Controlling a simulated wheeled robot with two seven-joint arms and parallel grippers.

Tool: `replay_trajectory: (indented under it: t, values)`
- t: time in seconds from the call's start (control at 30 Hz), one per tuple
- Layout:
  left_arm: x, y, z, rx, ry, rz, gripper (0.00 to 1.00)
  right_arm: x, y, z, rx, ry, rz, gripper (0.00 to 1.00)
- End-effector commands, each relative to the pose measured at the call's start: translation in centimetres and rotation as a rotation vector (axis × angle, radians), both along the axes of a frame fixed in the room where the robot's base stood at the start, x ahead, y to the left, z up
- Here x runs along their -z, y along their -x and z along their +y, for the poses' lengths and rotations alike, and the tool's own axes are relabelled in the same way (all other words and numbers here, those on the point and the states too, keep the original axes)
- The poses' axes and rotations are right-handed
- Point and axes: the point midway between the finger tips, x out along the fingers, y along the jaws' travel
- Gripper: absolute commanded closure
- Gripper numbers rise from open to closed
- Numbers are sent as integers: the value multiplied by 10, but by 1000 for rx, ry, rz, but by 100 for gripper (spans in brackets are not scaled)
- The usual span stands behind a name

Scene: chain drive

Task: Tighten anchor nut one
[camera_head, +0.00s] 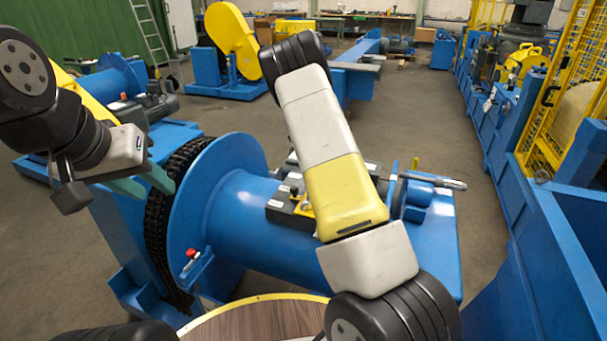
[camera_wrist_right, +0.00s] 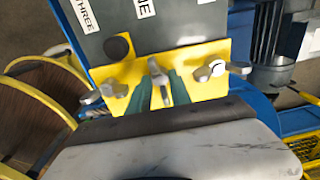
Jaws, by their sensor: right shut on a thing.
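In the right wrist view, a yellow plate (camera_wrist_right: 190,58) carries several grey metal nuts with lever-like arms. My right gripper (camera_wrist_right: 160,92) has its two green fingers closed around one of them, a grey metal nut (camera_wrist_right: 156,70) in the plate's middle. It sits below a label whose visible letters end in "NE", on a dark panel (camera_wrist_right: 130,30); another label reads "THREE". The nut's lower part is hidden between the fingers. My right gripper cannot be made out in the head view. My left gripper (camera_head: 145,184) is empty, its green fingers apart, beside the black chain and blue drum flange.
Other nuts (camera_wrist_right: 112,88) and (camera_wrist_right: 238,68) stand close on both sides of the right fingers. In the head view, a blue drum (camera_head: 265,215) and black chain (camera_head: 156,225) fill the middle. A yellow fence (camera_head: 570,80) stands at right. Floor is open behind.

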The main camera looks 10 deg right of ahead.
Motion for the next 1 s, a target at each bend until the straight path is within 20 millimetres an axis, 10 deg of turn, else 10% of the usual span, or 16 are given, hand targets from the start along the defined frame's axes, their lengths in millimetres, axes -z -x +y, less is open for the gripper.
replay_trajectory:
  t: [0.93,0.97,1.0]
  values:
    - [0,0,0,0,0,0,64,-2,-2,0,0,1,-7,100]
    - [0,0,0,0,0,0,64,-2,-2,0,0,1,-7,74]
    - [0,0,0,0,0,0,64,-2,-2,0,-1,1,-7,69]
